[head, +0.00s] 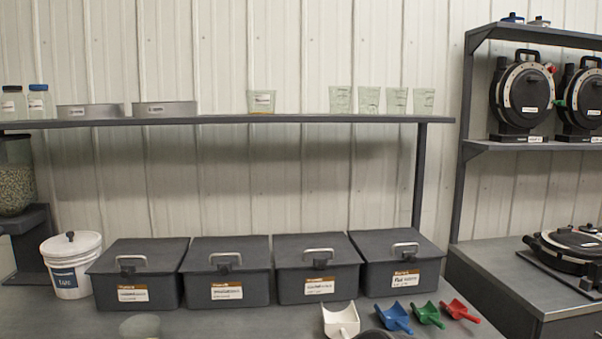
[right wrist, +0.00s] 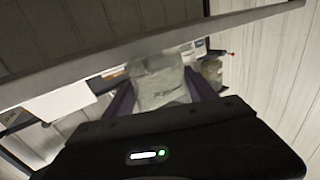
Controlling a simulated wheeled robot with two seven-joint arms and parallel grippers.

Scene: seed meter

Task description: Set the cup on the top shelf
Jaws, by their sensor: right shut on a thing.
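My right gripper (right wrist: 162,88) shows in the right wrist view, its dark purple fingers shut on a clear cup (right wrist: 160,82). The cup sits between the fingers, with a long grey edge crossing the picture behind it. In the head view the top of a clear cup (head: 140,327) shows at the bottom edge, cut off by the frame; I cannot tell whether it is the held one. The top shelf (head: 300,119) is a long grey board above the bench. My left gripper is not in view.
On the shelf stand a labelled cup (head: 261,102), several clear cups (head: 369,100), two low trays (head: 165,109) and two jars (head: 38,102). Shelf gaps lie on both sides of the labelled cup. Lidded bins (head: 226,272), a white bucket (head: 72,265) and scoops (head: 395,317) stand below.

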